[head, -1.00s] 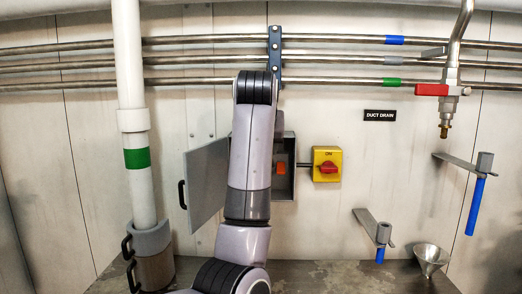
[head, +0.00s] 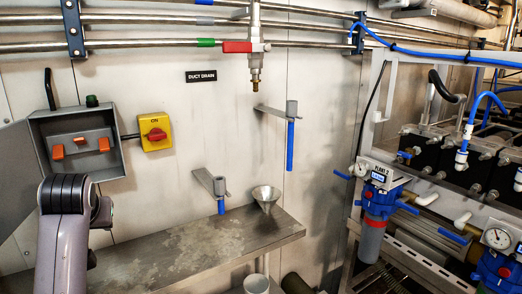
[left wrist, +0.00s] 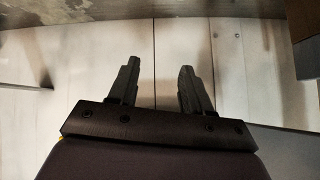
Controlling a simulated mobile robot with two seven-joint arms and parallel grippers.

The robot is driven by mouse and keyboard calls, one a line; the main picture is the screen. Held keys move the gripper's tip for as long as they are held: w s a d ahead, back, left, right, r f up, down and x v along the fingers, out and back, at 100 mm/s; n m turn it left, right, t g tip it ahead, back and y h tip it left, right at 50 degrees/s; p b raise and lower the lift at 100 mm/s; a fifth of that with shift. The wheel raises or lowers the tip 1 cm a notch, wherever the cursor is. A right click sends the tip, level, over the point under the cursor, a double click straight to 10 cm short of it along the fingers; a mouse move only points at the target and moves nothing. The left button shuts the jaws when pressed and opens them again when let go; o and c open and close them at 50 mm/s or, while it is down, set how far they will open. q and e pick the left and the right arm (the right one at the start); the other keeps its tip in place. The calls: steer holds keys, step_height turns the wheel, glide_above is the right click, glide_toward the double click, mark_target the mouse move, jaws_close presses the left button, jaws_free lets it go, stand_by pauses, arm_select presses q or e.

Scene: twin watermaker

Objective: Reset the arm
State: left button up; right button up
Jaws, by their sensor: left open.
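One of my arms (head: 62,240) rises at the lower left of the head view, in front of the open switch box; its gripper cannot be made out there. In the left wrist view my left gripper (left wrist: 157,80) has its two dark fingers well apart with nothing between them. Pale wall panels lie behind the fingers. My right gripper is in neither current view.
A metal bench (head: 190,250) runs along the wall, with a funnel (head: 265,196) at its far right. An open grey box (head: 75,130) and yellow switch (head: 155,132) are on the wall. A pump frame (head: 375,130) stands at right.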

arm_select(q)
steer(key=s+d+f+m+h, duration=0.1)
steer(key=s+d+f+m, duration=0.1)
steer(key=s+f, duration=0.6)
steer(key=s+d+f+m+g+h, duration=0.1)
steer(key=s+d+f, duration=0.2)
steer(key=s+f, duration=0.35)
steer(key=s+d+f+m+g+h, duration=0.2)
steer(key=s+d+f, duration=0.2)
steer(key=s, duration=0.6)
steer(key=s+d+f+m+g+h, duration=0.1)
steer(key=s+d+f, duration=0.3)
steer(key=s, duration=0.5)
steer(key=w+d+f+t+h, duration=0.1)
steer(key=w+f+t+h, duration=0.1)
steer(key=w+f+t, duration=0.5)
steer(key=shift+w+d+f, duration=0.25)
steer(key=shift+d+f, duration=0.1)
steer(key=shift+f, duration=1.4)
